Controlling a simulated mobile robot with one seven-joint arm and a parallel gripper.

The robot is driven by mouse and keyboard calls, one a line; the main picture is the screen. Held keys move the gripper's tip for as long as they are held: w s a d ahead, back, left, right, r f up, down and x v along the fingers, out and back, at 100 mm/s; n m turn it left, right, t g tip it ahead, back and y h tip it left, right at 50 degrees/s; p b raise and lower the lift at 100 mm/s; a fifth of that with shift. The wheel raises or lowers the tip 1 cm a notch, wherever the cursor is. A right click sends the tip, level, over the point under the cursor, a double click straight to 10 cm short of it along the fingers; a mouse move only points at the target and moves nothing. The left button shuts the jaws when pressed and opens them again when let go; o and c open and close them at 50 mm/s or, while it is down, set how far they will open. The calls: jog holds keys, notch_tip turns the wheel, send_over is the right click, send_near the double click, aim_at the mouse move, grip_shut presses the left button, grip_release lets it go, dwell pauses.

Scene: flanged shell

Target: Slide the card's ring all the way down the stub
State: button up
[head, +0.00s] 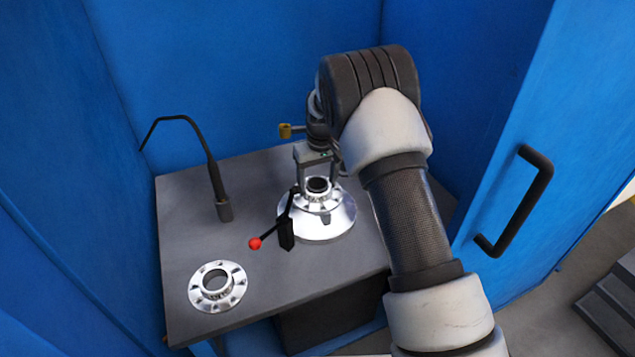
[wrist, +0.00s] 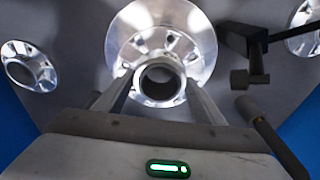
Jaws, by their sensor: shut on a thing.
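A shiny metal ring with a raised collar and a holed flange (head: 315,205) sits over the middle of the wide metal shell (head: 340,226). My gripper (head: 318,186) reaches down from above and is shut on the ring's collar. In the wrist view the two fingers (wrist: 160,88) stand on either side of the collar's round dark opening, and the holed flange (wrist: 150,45) shows beyond it. The stub is hidden by the ring and fingers. I cannot tell whether the flange touches the shell beneath. No separate card can be made out.
A loose holed flange (head: 217,287) lies at the grey table's (head: 185,235) front left. A black clamp with a red-knobbed lever (head: 270,235) stands close before the shell. A black bent rod (head: 210,165) rises at left. Blue walls enclose the back and sides; the table's left middle is clear.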

jog(key=shift+w+f, duration=0.1)
jog(key=shift+f, duration=0.05)
jog(key=o, duration=2)
jog(key=shift+o, duration=0.8)
jog(key=shift+s+f, duration=0.2)
notch_tip(320, 180, up, 18)
jog(key=s, duration=0.1)
jog(key=shift+s+d+f, duration=0.2)
jog(key=shift+s+d, duration=0.2)
